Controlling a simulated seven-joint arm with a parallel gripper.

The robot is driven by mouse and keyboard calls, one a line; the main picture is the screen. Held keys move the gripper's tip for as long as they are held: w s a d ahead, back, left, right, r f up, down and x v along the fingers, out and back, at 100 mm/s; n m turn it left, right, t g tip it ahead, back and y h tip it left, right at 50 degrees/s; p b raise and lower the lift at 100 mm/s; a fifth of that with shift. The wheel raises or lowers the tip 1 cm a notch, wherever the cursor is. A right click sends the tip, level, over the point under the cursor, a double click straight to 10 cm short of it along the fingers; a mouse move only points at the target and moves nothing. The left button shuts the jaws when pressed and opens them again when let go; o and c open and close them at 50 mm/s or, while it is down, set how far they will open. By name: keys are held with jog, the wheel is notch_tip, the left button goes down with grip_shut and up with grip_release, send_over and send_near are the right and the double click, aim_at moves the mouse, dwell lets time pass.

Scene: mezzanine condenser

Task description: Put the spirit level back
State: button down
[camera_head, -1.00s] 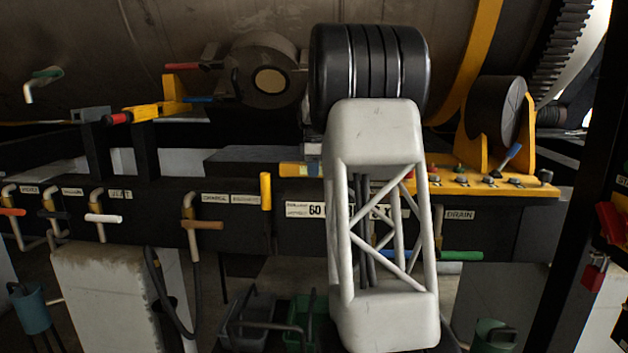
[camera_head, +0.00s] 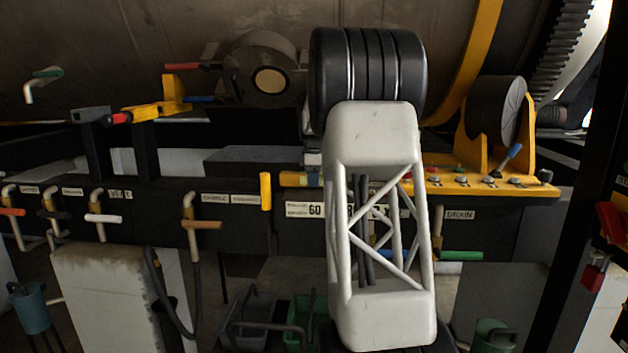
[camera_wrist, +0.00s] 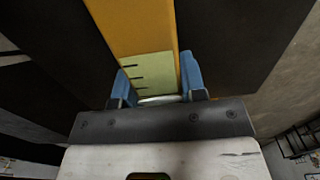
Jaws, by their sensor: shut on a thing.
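The spirit level is a yellow-orange bar (camera_wrist: 137,28) with a pale green-yellow section carrying dark tick marks. In the wrist view it runs away from me between the blue fingers of my gripper (camera_wrist: 156,78), which is shut on it. In the head view, a short yellow end of the level (camera_head: 290,180) shows just left of my arm, in front of the dark beam. The rest of the level and most of my gripper are hidden behind my arm there. I cannot tell whether the level touches anything beneath it.
A dark beam (camera_head: 150,218) with labels and several valve handles runs across the view. An upright yellow handle (camera_head: 266,191) stands close left of the level. A yellow control panel (camera_head: 480,184) with knobs is at the right. Green and grey bins (camera_head: 250,318) stand below.

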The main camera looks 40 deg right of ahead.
jog(key=shift+f, duration=0.15)
jog(key=c, duration=0.7)
grip_release()
notch_tip(320, 180, up, 12)
jog(key=shift+r, duration=0.15)
dwell(0.8)
